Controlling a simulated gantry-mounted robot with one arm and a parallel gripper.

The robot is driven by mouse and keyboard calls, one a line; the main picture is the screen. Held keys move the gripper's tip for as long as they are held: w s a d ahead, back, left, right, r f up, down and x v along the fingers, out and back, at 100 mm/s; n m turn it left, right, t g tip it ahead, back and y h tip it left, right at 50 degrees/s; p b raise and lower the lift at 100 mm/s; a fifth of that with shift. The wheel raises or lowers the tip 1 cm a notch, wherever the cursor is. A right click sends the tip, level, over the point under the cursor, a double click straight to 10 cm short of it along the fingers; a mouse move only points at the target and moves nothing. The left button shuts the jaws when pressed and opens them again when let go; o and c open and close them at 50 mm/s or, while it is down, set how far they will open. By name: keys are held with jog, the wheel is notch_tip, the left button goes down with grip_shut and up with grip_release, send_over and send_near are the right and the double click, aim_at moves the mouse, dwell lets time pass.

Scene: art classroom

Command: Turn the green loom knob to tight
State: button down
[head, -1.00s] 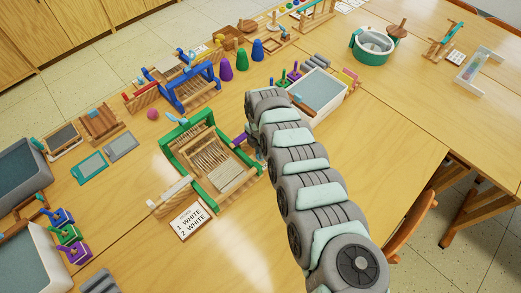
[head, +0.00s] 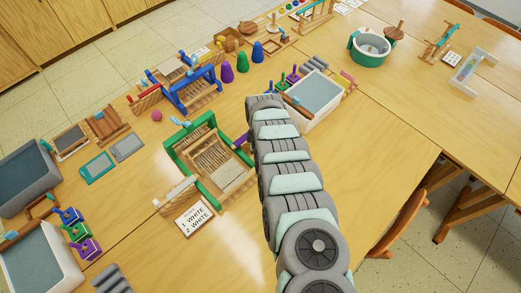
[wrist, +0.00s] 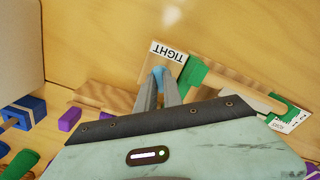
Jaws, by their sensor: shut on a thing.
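The green loom (head: 208,122) stands on the table left of my arm, its green frame upright around the strung threads. In the wrist view, part of its green frame (wrist: 236,84) lies just right of my fingers. My gripper (wrist: 159,88) is shut on a light-blue piece, which looks like the loom knob (wrist: 158,72); only its top shows between the fingertips. A white label reading TIGHT (wrist: 168,52) lies just beyond the knob. In the head view my arm hides the gripper and the held knob.
A blue loom (head: 180,98) stands behind the green one. A white-rimmed tray (head: 338,100) is right of my arm's far end. A WHITE card (head: 194,218) lies in front of the green loom. Small purple and blue blocks (wrist: 70,119) show at the wrist view's left.

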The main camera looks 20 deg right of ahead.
jog(key=m+p, duration=0.1)
jog(key=m, duration=0.2)
jog(key=shift+r+m, duration=0.1)
jog(key=shift+m, duration=0.2)
jog(key=shift+m+p, duration=0.3)
jog(key=shift+m, duration=1.4)
jog(key=c, duration=1.5)
grip_release()
notch_tip(320, 180, up, 3)
jog(key=shift+r+p, duration=0.15)
jog(key=shift+p, duration=1.1)
jog(key=shift+w+r, duration=0.1)
jog(key=shift+r, duration=3.55)
